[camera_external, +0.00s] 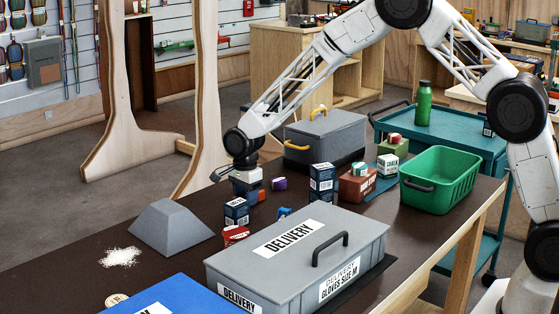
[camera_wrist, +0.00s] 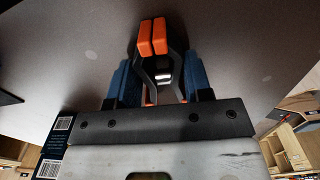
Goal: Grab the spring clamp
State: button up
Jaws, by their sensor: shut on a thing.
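The spring clamp (camera_wrist: 153,40) has orange tips and dark metal arms. In the wrist view it sits upright in the picture between the blue fingers of my gripper (camera_wrist: 162,84), which is shut on it. In the external view my gripper (camera_external: 247,190) points down, low over the brown table, left of the navy boxes. A small orange part of the clamp (camera_external: 259,195) seems to show beside the fingers; the rest is hidden there. I cannot tell whether the clamp touches the table.
Navy boxes (camera_external: 321,183) stand close to the right of my gripper, and another navy box (camera_external: 236,212) stands in front. A grey delivery case (camera_external: 300,255), a grey wedge block (camera_external: 170,228), a grey toolbox (camera_external: 325,137) and a green basket (camera_external: 440,180) surround the area. White powder (camera_external: 119,257) lies at left.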

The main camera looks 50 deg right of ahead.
notch_tip(320, 180, up, 10)
dwell(0.8)
jog(key=shift+a, duration=0.1)
dwell(0.5)
